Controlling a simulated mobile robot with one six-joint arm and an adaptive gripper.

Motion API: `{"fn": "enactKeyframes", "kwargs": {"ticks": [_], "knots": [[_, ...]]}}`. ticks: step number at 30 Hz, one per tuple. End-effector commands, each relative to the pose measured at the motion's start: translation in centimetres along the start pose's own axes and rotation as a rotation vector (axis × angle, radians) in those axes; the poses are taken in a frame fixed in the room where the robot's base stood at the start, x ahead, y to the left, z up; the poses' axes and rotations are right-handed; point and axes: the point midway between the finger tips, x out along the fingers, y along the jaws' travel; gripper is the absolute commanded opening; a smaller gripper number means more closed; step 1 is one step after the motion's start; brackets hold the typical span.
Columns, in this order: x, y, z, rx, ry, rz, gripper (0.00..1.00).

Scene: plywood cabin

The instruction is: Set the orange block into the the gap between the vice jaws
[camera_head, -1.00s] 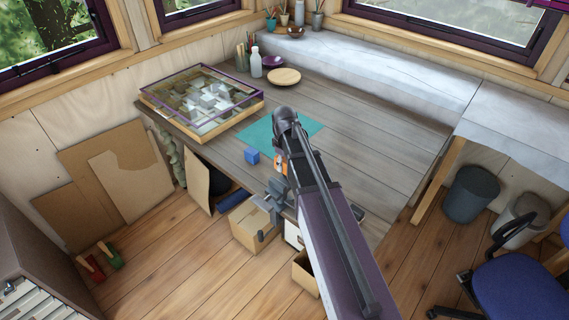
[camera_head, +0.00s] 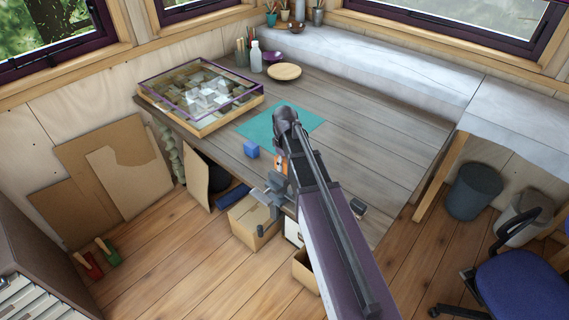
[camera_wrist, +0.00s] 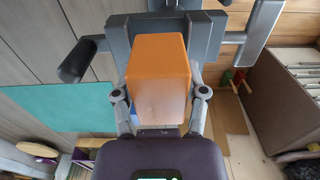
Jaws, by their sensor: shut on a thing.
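The orange block (camera_wrist: 160,75) is between the two fingers of my gripper (camera_wrist: 160,95) in the wrist view. The fingers are shut on its sides. The grey vice (camera_wrist: 205,35) lies just beyond the block, which covers the middle of its jaws. I cannot tell whether the block is in the gap or above it. In the head view, the vice (camera_head: 272,196) is at the bench's front edge. A small part of the orange block (camera_head: 281,161) shows beside my arm, which hides the gripper and much of the vice.
A glazed display case (camera_head: 165,100) stands at the back left. A cardboard box (camera_head: 243,226) is on the floor below the vice. The bench right of my arm is mostly clear.

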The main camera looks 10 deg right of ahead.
Motion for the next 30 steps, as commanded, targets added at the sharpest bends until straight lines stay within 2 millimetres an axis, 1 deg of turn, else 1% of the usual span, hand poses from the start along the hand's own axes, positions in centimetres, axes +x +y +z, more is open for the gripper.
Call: {"fn": "enactKeyframes", "kwargs": {"ticks": [1,6,22,23,24,26,27,30], "knots": [[0.33,0.01,0.01,0.0,0.0,0.0,0.07],[0.72,0.02,0.02,0.0,0.0,0.0,0.07],[0.89,0.05,0.04,0.001,0.0,0.0,0.07],[0.89,0.05,0.04,0.001,0.0,0.0,0.62],[0.89,0.06,0.04,0.001,0.0,0.0,0.74],[0.89,0.05,0.04,0.001,0.0,0.0,0.92],[0.89,0.05,0.04,0.001,0.0,0.0,0.96],[0.89,0.06,0.05,0.001,0.0,0.0,0.96]]}}
